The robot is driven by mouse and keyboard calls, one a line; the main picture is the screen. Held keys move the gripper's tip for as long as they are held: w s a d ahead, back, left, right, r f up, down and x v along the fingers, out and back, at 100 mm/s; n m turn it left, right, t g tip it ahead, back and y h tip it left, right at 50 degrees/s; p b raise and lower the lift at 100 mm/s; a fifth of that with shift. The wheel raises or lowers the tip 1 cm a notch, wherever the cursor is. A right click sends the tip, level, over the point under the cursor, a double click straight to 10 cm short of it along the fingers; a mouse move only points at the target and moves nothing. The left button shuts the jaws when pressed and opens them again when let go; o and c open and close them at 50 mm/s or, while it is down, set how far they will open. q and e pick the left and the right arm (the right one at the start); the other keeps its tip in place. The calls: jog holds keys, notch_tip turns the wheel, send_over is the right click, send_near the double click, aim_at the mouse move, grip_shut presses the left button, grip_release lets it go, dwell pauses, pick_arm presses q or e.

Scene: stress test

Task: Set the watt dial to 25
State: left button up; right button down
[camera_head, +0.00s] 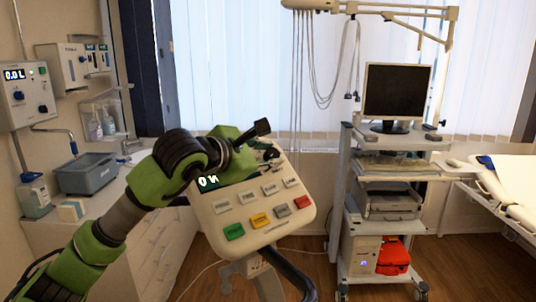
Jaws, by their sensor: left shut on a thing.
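A pale control console (262,215) stands tilted on a stand in the middle of the head view. It has several grey keys, plus a green, a yellow and a red one. A small display (208,182) with lit characters shows at its upper left, partly covered by my arm; I cannot read a watt value. My left gripper (266,148) is at the console's top edge, shut on what seems to be the watt dial. The dial is mostly hidden by the gripper, and its setting cannot be read. My right gripper is not in view.
A counter with a grey-blue basin (88,173) is at left, below wall units. A trolley with a monitor (397,92), printer and red bag (393,256) stands right of the console. A white bed (510,185) is at far right. Floor shows between console and trolley.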

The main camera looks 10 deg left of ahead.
pick_arm(q)
jog(key=shift+w+a+r+m+g+h+p, duration=0.15)
jog(key=shift+r+m+g+h+p, duration=0.25)
jog(key=shift+m+g+p, duration=0.45)
jog(key=m+g+p, duration=0.1)
jog(key=p, duration=0.1)
jog(key=m+g+h+p, duration=0.1)
jog(key=g+p, duration=0.1)
jog(key=p, duration=0.1)
jog(key=m+g+p, duration=0.1)
jog(key=p, duration=0.1)
jog(key=shift+w+a+r+m+h, duration=0.2)
jog(key=shift+w+r+m+h, duration=0.1)
jog(key=shift+m+h, duration=0.1)
jog(key=shift+f+m+g+p, duration=0.15)
jog(key=shift+m+g+p, duration=0.3)
jog(key=shift+g+p, duration=0.55)
jog(key=shift+f, duration=0.1)
jog(key=o, duration=1.1)
jog(key=v, duration=1.2)
